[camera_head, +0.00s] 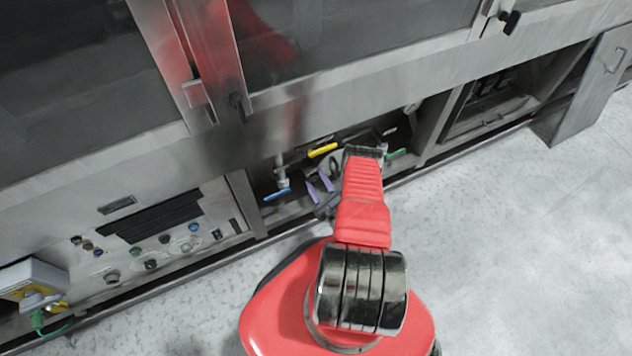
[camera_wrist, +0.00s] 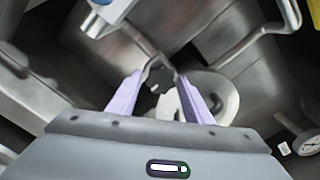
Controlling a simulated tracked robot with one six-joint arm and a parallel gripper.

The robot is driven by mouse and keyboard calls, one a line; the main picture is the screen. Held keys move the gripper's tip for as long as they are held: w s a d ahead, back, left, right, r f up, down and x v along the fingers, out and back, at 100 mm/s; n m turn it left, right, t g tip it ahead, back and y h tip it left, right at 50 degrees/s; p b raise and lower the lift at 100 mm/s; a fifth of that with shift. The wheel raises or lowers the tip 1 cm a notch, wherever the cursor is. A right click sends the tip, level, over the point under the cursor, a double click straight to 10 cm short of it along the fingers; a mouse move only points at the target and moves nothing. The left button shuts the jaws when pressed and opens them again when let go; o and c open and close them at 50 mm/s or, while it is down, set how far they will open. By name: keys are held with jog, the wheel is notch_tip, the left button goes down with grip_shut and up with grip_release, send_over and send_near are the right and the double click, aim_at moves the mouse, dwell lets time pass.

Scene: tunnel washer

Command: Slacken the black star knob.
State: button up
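The black star knob (camera_wrist: 159,80) shows in the wrist view between the tips of my gripper's two purple fingers. My gripper (camera_wrist: 161,82) is open, with one finger to the left of the knob and one to the right. A narrow gap seems to show on each side, but I cannot tell how deep the knob sits between the tips. In the head view my gripper (camera_head: 320,186) reaches into the low open bay under the machine. The knob cannot be made out clearly there.
A yellow-handled valve (camera_head: 322,150) and a blue-handled valve (camera_head: 278,194) are close to my gripper in the bay. A pale round part (camera_wrist: 215,95) lies behind the right finger. A gauge (camera_wrist: 307,143) is at right. A control panel (camera_head: 150,250) stands left; the floor (camera_head: 520,230) is clear at right.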

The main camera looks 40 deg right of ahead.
jog(key=shift+a, duration=0.1)
jog(key=c, duration=0.8)
jog(key=shift+o, duration=0.2)
